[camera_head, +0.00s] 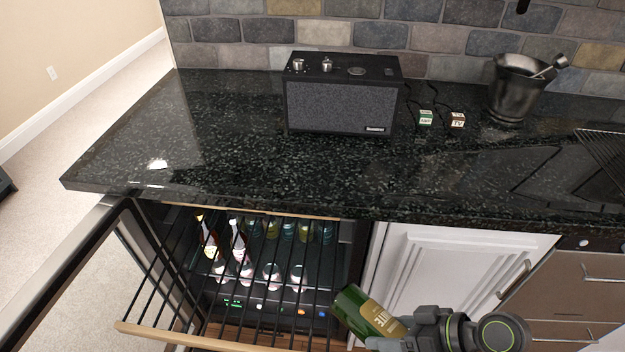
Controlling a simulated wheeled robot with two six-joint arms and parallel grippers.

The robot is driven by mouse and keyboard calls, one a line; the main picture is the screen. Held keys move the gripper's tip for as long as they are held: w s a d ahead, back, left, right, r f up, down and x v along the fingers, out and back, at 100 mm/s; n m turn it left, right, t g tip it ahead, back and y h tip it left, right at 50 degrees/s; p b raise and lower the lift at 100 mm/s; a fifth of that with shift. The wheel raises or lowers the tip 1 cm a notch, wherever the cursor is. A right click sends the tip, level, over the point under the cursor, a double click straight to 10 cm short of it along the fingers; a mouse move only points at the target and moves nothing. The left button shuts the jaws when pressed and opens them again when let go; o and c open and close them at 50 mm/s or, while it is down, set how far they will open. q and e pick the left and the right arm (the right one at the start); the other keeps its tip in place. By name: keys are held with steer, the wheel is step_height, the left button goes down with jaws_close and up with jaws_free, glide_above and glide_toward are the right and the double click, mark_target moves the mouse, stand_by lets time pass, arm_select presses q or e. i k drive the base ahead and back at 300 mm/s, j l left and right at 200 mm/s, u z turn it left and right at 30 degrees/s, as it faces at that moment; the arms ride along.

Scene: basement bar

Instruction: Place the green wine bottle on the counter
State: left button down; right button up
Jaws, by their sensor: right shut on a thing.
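The green wine bottle (369,312) has a gold label and shows low in the view, below the counter's front edge. My right gripper (392,334) is shut on it, and the bottle lies tilted with its upper left end near the open cooler. Part of the bottle is hidden by the gripper or cut off by the frame. The counter (235,150) is dark speckled stone with a wide clear stretch at its front. My left gripper is not in view.
A black speaker (340,105), two small blocks (426,117) and a metal ice bucket (514,88) stand at the back of the counter. The cooler door (70,262) stands open at left, with a wire rack (215,342) pulled out.

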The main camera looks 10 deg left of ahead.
mark_target(146, 150)
steer(key=u, duration=1.8)
steer(key=j+u, duration=0.1)
steer(key=j, duration=0.2)
steer(key=i+j+u, duration=0.1)
steer(key=j, duration=0.25)
steer(key=i+j+u, duration=0.1)
steer(key=j, duration=0.2)
steer(key=i, duration=0.05)
